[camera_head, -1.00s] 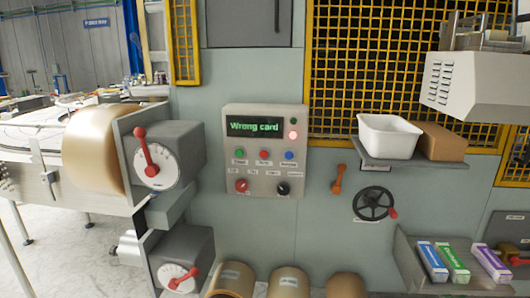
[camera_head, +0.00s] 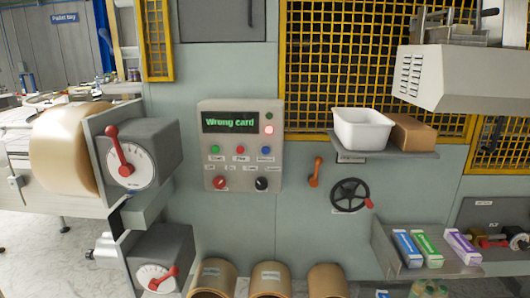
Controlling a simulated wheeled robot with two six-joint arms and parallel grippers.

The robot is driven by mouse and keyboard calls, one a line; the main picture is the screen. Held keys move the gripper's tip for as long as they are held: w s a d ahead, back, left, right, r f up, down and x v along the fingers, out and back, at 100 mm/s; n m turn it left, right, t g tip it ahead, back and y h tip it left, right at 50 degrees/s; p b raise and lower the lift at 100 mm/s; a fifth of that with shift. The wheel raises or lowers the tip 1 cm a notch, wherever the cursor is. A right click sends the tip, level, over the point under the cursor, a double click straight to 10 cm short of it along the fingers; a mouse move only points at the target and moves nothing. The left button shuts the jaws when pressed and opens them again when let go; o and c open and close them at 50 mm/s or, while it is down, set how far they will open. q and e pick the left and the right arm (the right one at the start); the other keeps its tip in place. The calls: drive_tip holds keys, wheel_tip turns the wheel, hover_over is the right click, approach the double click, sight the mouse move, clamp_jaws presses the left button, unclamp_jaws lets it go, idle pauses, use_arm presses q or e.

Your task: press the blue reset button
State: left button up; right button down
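The blue reset button (camera_head: 265,150) is the right one in a row of three small buttons on the control panel. A green button (camera_head: 214,149) and a red button (camera_head: 240,150) sit to its left. The panel (camera_head: 240,170) is a light grey box on the wall. Its screen (camera_head: 230,121) reads "Wrong card" in green, and a pinkish-red lamp (camera_head: 269,130) glows beside it. A red knob (camera_head: 220,183) and a black knob (camera_head: 261,184) are below the buttons. Neither of my grippers is in view.
A dial box with a red lever (camera_head: 118,150) stands left of the panel. To the right are an orange handle (camera_head: 316,172), a black handwheel (camera_head: 349,196) and a shelf with a white bin (camera_head: 362,129). Cardboard rolls (camera_head: 270,279) stand below. The panel's front is unobstructed.

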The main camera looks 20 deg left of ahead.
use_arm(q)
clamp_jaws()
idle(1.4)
